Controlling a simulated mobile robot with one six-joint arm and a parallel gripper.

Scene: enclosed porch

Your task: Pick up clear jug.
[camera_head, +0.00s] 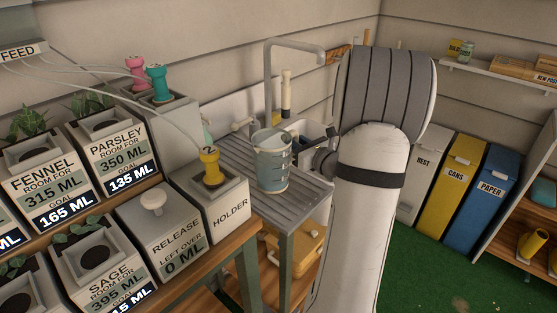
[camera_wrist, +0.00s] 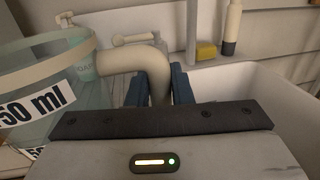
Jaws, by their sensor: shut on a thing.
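The clear jug (camera_head: 272,162) is see-through with a pale rim and markings. In the head view it is upright at the grey slatted drainboard; I cannot tell whether its base touches the slats. In the wrist view the jug (camera_wrist: 60,90) fills the left side, with a label ending in "50 ml" and a thick beige curved handle (camera_wrist: 140,57). My gripper (camera_wrist: 160,88) has its blue jaws on both sides of the handle and is shut on it. In the head view my gripper (camera_head: 324,160) is right of the jug, partly hidden by my arm.
The slatted drainboard (camera_head: 230,150) adjoins a sink with a tall faucet (camera_head: 268,85). The holder box (camera_head: 208,200) with a yellow plug (camera_head: 210,167) stands close left of the jug. Planters (camera_head: 112,150) line the left. Bins (camera_head: 470,195) stand at the right.

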